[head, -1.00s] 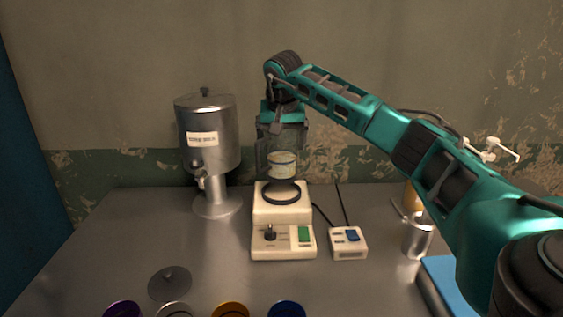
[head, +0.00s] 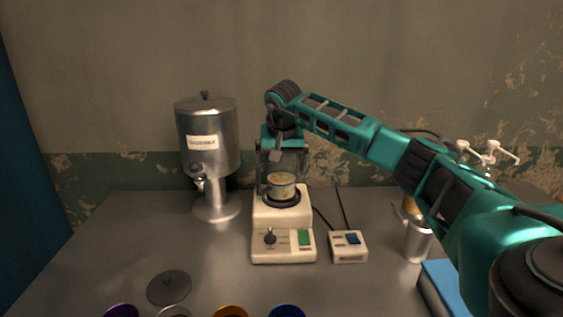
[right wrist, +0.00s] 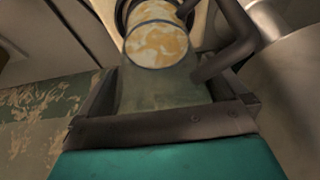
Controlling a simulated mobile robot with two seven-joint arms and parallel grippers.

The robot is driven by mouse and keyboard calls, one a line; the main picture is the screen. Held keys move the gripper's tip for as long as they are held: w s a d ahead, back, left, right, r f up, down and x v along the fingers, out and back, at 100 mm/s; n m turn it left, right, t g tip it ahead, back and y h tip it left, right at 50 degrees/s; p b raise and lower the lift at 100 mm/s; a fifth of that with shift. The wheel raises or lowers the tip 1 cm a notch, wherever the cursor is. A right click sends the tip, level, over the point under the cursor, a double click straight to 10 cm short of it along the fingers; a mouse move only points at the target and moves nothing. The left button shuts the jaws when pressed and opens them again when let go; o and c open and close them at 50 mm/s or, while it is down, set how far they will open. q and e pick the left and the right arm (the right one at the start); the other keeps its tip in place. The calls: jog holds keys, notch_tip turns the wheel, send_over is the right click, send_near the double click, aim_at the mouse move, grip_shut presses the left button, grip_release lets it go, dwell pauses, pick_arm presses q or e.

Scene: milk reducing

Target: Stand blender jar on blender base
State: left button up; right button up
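The blender base (head: 284,238) is cream, with a black knob and a green switch, in the middle of the table in the head view. The clear blender jar (head: 282,186), with pale and orange contents low inside, is upright at the base's dark ring. I cannot tell whether it is fully seated. My right gripper (head: 284,160) reaches down from above with its fingers around the jar's upper part. In the right wrist view the jar (right wrist: 160,60) lies between dark fingers (right wrist: 155,95). My left gripper is out of view.
A steel dispenser (head: 208,140) stands left of the base. A small box with a blue switch (head: 347,246) and a metal cup (head: 418,240) are to the right. A dark lid (head: 169,287) lies at front left. Several coloured round items line the front edge.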

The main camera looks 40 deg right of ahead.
jog(key=v, duration=1.2)
jog(key=shift+r+p, duration=0.2)
jog(key=shift+p, duration=0.25)
jog(key=shift+f, duration=0.1)
